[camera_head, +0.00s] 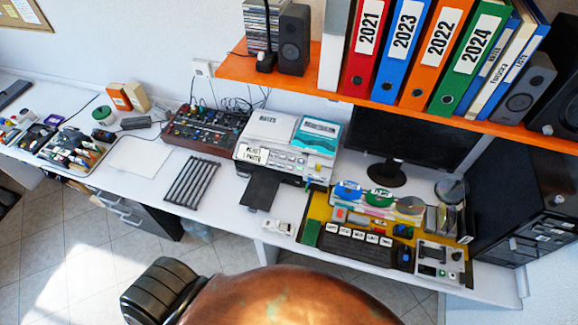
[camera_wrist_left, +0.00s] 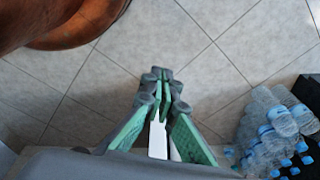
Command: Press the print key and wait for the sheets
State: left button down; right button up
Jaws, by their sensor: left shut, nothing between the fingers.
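A white printer (camera_head: 270,150) stands on the desk in the middle of the head view. A label and a row of small light keys show on its front panel (camera_head: 292,160); I cannot tell which one is the print key. A black tray (camera_head: 260,192) sticks out from its front, with no sheet visible on it. In the left wrist view my left gripper (camera_wrist_left: 165,78) has its green-padded fingers together with nothing between them, above the tiled floor. It is away from the printer and not seen in the head view. My right gripper is in neither view.
An orange shelf (camera_head: 320,92) with labelled binders hangs above the desk (camera_head: 225,205). A yellow board (camera_head: 318,207) with discs and keys lies right of the printer, before a dark monitor (camera_head: 415,135). A black rack (camera_head: 190,183) lies to its left. Clear bottles (camera_wrist_left: 265,125) stand near the left gripper.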

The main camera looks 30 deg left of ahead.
pick_arm(q)
jog(key=w+r+n+t+p, duration=0.1)
jog(key=w+r+t+p, duration=0.1)
jog(key=w+r, duration=0.7)
jog(key=w+a+r+n+t+p, duration=0.1)
jog(key=w+r+t+p, duration=0.1)
jog(key=w+r, duration=0.8)
jog(key=w+a+r+n+t+p, duration=0.1)
jog(key=w+r, duration=0.9)
jog(key=r, duration=1.2)
jog(key=shift+a+n+t+p, duration=0.15)
jog(key=shift+n+t+p, duration=0.35)
jog(key=shift+p, duration=0.4)
jog(key=w+a+r+n+t+p, duration=0.1)
jog(key=w+r+n+t, duration=0.3)
jog(key=w+r+t, duration=0.3)
jog(key=w+r, duration=0.5)
jog(key=w, duration=0.4)
jog(key=shift+w+a+r, duration=0.15)
jog(key=shift+w+a, duration=0.05)
